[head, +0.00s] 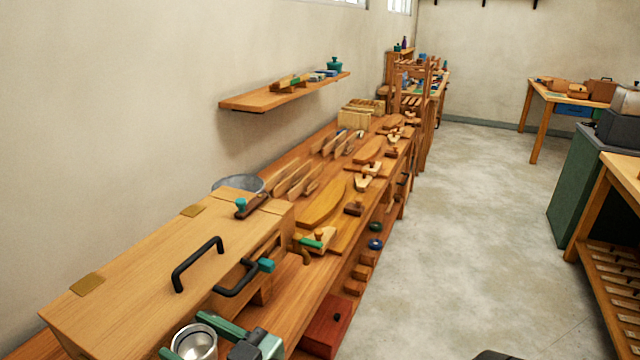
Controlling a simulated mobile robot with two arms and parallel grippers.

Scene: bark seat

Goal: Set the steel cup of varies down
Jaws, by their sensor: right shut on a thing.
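The steel cup (193,343) shows at the bottom of the head view, its round open rim facing up. It looks upright. My right gripper (190,339) is shut on it, with a green finger on either side. The cup is in front of the wooden chest, above or at the wooden bench (291,290). I cannot tell whether its base touches anything, as its lower part is cut off by the frame. My left gripper is not in view.
A large wooden chest (140,268) with black handles stands close behind the cup. A small strip of bare bench lies right of it. Farther along, the bench is crowded with wooden planes and carved pieces. A red-brown box (326,325) sits lower right. The concrete floor is open.

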